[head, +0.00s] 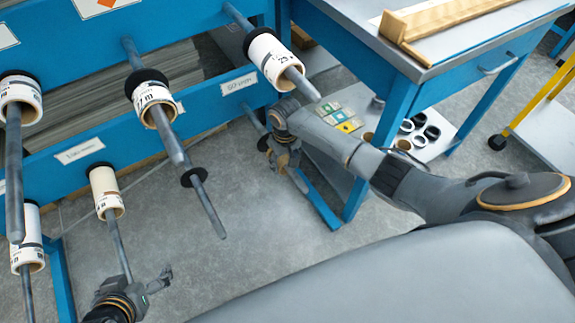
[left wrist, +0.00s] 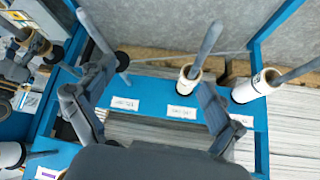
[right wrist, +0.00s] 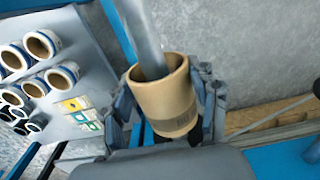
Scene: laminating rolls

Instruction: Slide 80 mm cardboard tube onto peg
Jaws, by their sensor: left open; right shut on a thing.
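The cardboard tube (right wrist: 165,108) is tan and open-ended. In the right wrist view it sits around a grey peg (right wrist: 147,45), whose bare end sticks out of the tube's open end. My right gripper (right wrist: 168,100) is shut on the tube, with a finger at each side. In the head view this gripper (head: 283,155) is at the lower blue rail's right end, and it largely hides the tube. My left gripper (head: 138,295) is open and empty at the bottom left, beside a lower peg; its spread fingers show in the left wrist view (left wrist: 137,92).
The blue rack (head: 190,25) carries several pegs with white-labelled rolls (head: 272,58), and bare peg ends jut towards me. A blue workbench (head: 450,45) stands at the right, with a lower shelf (head: 430,148) holding rings and coloured cards. A yellow-framed cart (head: 545,100) is far right.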

